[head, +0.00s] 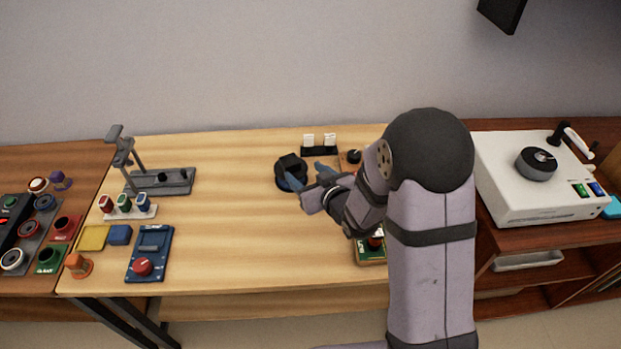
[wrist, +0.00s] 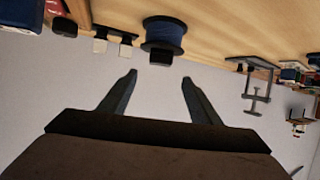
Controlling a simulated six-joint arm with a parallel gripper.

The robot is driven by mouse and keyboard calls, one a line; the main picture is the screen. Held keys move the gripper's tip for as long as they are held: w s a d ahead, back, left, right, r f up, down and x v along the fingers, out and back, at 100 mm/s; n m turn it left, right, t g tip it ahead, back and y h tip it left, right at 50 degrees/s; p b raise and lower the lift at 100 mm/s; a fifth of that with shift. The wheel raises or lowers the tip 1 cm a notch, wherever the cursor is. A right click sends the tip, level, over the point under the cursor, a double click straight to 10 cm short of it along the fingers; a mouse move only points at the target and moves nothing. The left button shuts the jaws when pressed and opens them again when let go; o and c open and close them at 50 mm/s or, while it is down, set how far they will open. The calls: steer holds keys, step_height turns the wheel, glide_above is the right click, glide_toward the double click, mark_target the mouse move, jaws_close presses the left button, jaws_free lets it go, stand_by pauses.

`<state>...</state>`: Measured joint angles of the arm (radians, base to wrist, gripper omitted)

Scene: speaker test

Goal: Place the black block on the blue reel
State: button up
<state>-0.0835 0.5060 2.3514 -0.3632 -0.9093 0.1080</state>
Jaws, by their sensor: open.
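The blue reel (wrist: 165,38) stands on the light wooden table, with dark flanges and a blue winding. It also shows in the head view (head: 281,183), partly hidden by my gripper. The black block (wrist: 161,57) appears to rest on the reel's top face in the upside-down wrist view; in the head view it is the dark shape (head: 291,161) on top of the reel. My gripper (head: 304,170) is open beside the reel. In the wrist view its two fingers (wrist: 160,77) are spread, with nothing between them, and the block lies just beyond the tips.
A black stand with two white pieces (head: 319,147) and a board with a black knob (head: 351,158) stand near the reel. A grey stand (head: 160,182) and a blue box with a red knob (head: 149,254) are at left. The table's middle is clear.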

steer(key=shift+v, duration=1.25)
steer(key=s+d+m+g+h+p, duration=0.1)
steer(key=s+d+g, duration=0.2)
steer(key=s, duration=0.5)
steer(key=s+d+r+m+g+h+p, duration=0.1)
steer(key=s+d+g, duration=0.3)
steer(key=s, duration=0.5)
steer(key=s+d+m+g+h+p, duration=0.2)
steer(key=s+g, duration=0.3)
steer(key=s, duration=0.4)
steer(key=shift+s+d+r+g+h+p, duration=0.3)
steer(key=shift+d+h+p, duration=0.2)
steer(key=shift+d, duration=0.2)
steer(key=shift+r, duration=0.1)
